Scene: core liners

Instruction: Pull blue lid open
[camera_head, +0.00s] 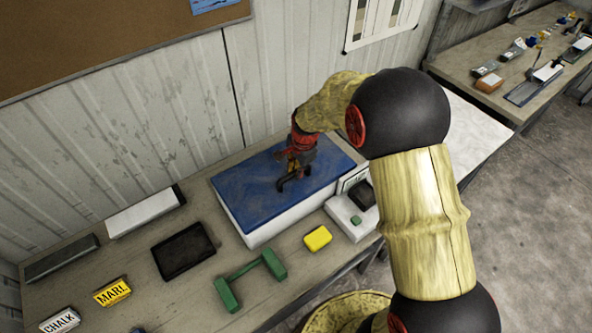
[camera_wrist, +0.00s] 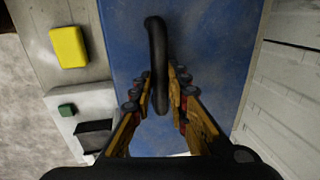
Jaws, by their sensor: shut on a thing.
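The blue lid (camera_head: 250,195) tops a long white box (camera_head: 255,237) on the bench and lies flat on it. In the wrist view the lid (camera_wrist: 215,50) fills the middle, with a black curved handle (camera_wrist: 155,40) standing up from it. My gripper (camera_head: 295,177) is over the right half of the lid. In the wrist view my gripper (camera_wrist: 160,92) has its fingers on both sides of the handle, shut on it. The far end of the handle sticks out past the fingertips.
A yellow block (camera_head: 318,238), a green dumbbell-shaped thing (camera_head: 250,280) and a white device (camera_head: 352,218) sit in front of the box. A black tray (camera_head: 184,251) lies to its left. The corrugated wall (camera_head: 150,120) stands close behind.

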